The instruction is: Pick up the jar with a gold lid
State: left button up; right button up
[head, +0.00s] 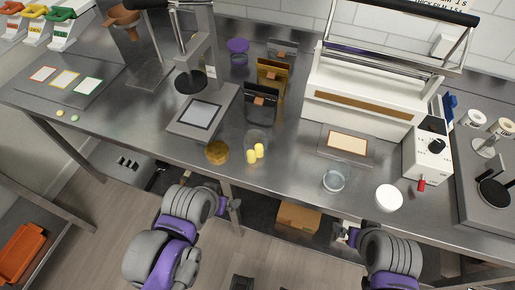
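The jar with a gold lid (217,152) stands on the steel counter near its front edge, left of centre. From above I see mostly its round gold lid; the jar body is largely hidden. My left gripper (235,213) is in front of the counter edge, below the jar in the picture and apart from it. My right gripper (347,236) is further right, also in front of the counter and away from the jar. Both are small here, and I cannot tell whether their fingers are open or shut. I see nothing held in either.
Two yellow pieces (255,153) and a clear container (258,137) stand just right of the jar. A press-like device (200,113) is behind it. A clear jar (333,181) and a white-lidded jar (389,198) stand further right. The counter (150,128) left of the jar is clear.

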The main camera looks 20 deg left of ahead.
aim_at(255, 143)
jog(key=k+u, duration=0.35)
jog(key=u, duration=0.15)
jog(key=k+j+u, duration=0.1)
jog(key=k+u, duration=0.2)
jog(key=u, duration=0.2)
